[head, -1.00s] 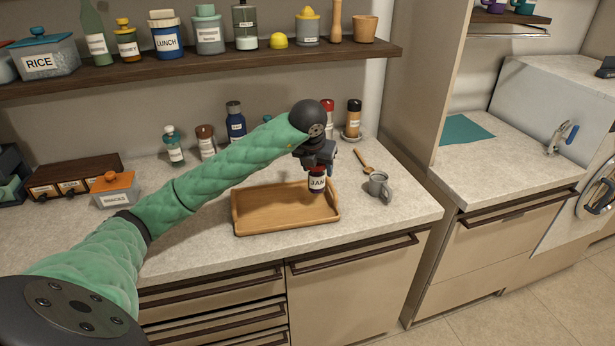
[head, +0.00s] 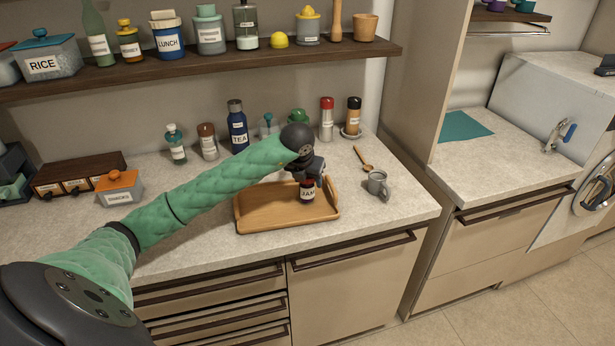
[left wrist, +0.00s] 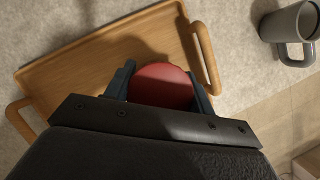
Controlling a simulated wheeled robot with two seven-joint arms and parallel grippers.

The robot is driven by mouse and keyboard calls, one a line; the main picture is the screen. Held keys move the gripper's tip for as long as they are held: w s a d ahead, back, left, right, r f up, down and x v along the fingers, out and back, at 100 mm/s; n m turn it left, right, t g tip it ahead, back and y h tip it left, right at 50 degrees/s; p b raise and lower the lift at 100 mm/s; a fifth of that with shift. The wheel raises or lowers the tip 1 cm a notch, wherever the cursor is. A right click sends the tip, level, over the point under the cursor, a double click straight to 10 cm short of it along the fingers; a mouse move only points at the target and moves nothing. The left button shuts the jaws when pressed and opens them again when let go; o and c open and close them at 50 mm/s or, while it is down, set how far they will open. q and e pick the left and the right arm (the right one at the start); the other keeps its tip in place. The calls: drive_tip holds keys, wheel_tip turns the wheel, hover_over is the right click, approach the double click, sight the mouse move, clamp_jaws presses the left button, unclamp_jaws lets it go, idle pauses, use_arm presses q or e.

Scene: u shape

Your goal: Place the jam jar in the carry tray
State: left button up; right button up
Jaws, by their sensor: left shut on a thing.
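The jam jar (head: 306,193), dark with a white JAM label, is upright at the right part of the wooden carry tray (head: 262,224). My left gripper (head: 307,180) is shut on it from above. In the left wrist view its red lid (left wrist: 161,86) sits between the two fingers, with the tray (left wrist: 75,72) below and around it. Whether the jar's base touches the tray floor I cannot tell. My right gripper is not in view.
A grey mug (head: 377,186) and a wooden spoon (head: 363,159) lie right of the tray. Several bottles, among them a blue TEA bottle (head: 237,127), stand behind along the wall. A snacks box (head: 119,188) is at left. Counter between box and tray is clear.

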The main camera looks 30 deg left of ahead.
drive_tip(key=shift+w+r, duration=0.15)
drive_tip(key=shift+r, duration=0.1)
use_arm(q)
drive_tip(key=o, duration=1.2)
drive_tip(key=shift+f, duration=0.1)
drive_tip(key=shift+c, duration=0.2)
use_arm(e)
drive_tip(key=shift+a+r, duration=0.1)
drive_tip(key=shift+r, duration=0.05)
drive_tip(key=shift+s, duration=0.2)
use_arm(q)
drive_tip(key=shift+r, duration=0.3)
drive_tip(key=shift+s+r, duration=0.15)
drive_tip(key=shift+r, duration=0.15)
drive_tip(key=b+v, duration=0.3)
drive_tip(key=v, duration=0.8)
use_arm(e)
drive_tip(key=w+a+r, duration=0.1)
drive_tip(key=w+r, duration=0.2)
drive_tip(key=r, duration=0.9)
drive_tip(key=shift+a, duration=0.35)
